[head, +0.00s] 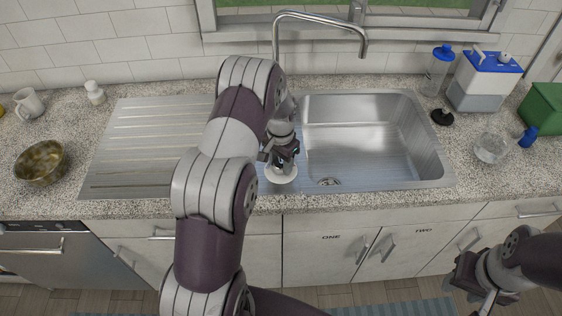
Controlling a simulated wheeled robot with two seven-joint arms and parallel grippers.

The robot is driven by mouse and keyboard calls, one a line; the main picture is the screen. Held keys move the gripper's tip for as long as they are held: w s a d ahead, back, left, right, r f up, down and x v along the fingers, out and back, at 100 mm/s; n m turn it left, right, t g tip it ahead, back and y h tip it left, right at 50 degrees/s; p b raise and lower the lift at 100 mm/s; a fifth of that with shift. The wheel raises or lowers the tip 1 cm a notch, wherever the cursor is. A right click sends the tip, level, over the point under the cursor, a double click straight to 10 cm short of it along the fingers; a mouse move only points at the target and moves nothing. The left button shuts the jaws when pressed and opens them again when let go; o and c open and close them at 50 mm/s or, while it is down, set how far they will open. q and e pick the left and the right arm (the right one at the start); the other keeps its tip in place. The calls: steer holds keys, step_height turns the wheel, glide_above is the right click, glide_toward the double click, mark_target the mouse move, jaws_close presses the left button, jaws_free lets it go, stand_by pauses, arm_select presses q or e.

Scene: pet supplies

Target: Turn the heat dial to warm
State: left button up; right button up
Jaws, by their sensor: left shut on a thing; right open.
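My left gripper (282,163) points down at the left edge of the sink basin. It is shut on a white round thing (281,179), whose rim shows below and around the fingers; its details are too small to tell. My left arm hides part of the drainboard behind it. My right gripper (480,288) is open and empty, low at the right in front of the cabinets. I cannot make out a heat dial or a warm mark. The dark-topped appliance (45,250) at the lower left has a handle, and its panel is too small to read.
The steel sink (365,145) and its drainboard (150,150) fill the middle counter, with a tall faucet (325,22) behind. A mottled bowl (41,163), mug (28,104) and white bottle (95,93) stand left. A blue-lidded box (482,85), bottle (438,70) and glass bowl (490,147) stand right.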

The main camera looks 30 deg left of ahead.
mark_target(280, 163)
stand_by(0.5)
arm_select(q)
steer(key=o, duration=0.8)
steer(key=shift+o, duration=1.3)
steer(key=shift+s+r, duration=0.1)
steer(key=shift+s, duration=0.05)
steer(key=shift+r, duration=0.4)
step_height(280, 163, up, 12)
steer(key=b, duration=0.1)
steer(key=shift+b, duration=0.4)
